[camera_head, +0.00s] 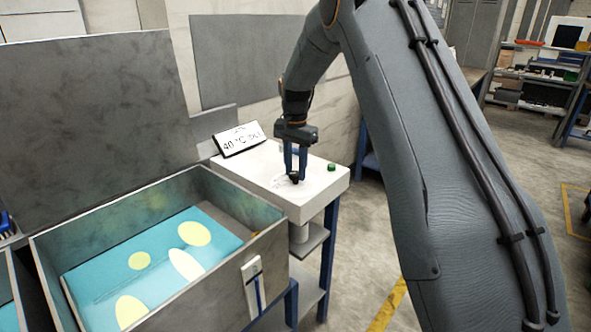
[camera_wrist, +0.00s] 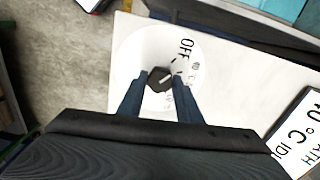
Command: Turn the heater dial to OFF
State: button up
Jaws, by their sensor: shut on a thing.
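The heater dial is a small dark knob (camera_wrist: 159,80) on a round white scale plate (camera_wrist: 145,50) in the wrist view. A pale pointer mark on the knob slants to the upper right. The word OFF is printed on the plate above and right of the knob, with other marks to the right and below. My gripper (camera_wrist: 160,84) is shut on the knob, one finger on each side. I cannot tell exactly which mark the pointer meets.
A tilted display (camera_head: 239,139) reading about 40 °C stands behind the dial. A green button (camera_head: 332,167) is to its right. An open grey bath box (camera_head: 215,283) with blue inside and yellow ovals stands at left.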

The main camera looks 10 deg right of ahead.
aim_at(295, 173)
jog(key=shift+n, duration=1)
jog(key=o, duration=1)
jog(key=shift+o, duration=0.2)
jog(key=shift+r, duration=0.1)
notch_tip(295, 173, up, 7)
jog(key=shift+f+b, duration=0.2)
jog(key=shift+b, duration=0.8)
jog(key=shift+r, duration=0.55)
